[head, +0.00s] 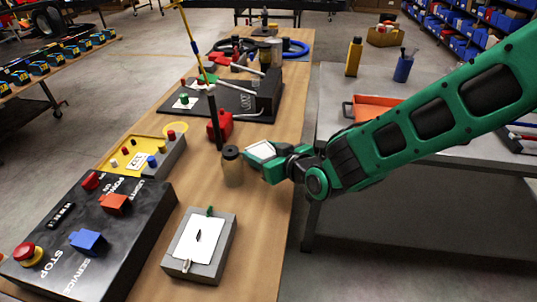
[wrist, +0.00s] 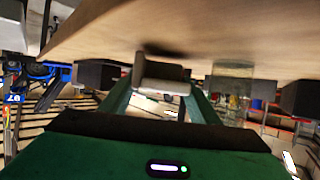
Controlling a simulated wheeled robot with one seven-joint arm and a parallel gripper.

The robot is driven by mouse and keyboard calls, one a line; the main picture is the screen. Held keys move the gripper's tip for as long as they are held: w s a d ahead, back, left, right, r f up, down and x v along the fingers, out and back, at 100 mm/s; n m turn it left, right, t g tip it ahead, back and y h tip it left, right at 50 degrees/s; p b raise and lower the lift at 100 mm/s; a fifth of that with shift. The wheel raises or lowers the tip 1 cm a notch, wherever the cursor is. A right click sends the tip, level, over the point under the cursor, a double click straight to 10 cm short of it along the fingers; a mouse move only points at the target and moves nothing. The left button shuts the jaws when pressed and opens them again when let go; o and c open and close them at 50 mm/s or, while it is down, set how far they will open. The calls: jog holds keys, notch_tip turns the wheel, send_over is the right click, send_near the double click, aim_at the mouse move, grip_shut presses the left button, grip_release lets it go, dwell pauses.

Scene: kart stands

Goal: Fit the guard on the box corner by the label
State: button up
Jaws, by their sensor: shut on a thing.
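My gripper (head: 256,150) is over the wooden bench's right edge, just right of the brown jar. In the wrist view its fingers (wrist: 160,88) close on a small pale grey piece (wrist: 162,70), likely the guard; its full shape is hidden. A grey box (head: 225,250) with a white sheet (head: 197,237) and a green clip lies at the bench's front. I cannot tell which is the task's box.
The brown jar (head: 232,170) and a red block (head: 220,126) stand close left of my gripper. A black control panel (head: 130,225) fills the front left. A black board (head: 200,112) with levers lies behind. A grey table (head: 400,165) with an orange tray (head: 372,108) is right.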

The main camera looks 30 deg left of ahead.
jog(key=shift+f, duration=0.25)
jog(key=o, duration=0.7)
jog(key=shift+f, duration=0.1)
jog(key=v, duration=1.2)
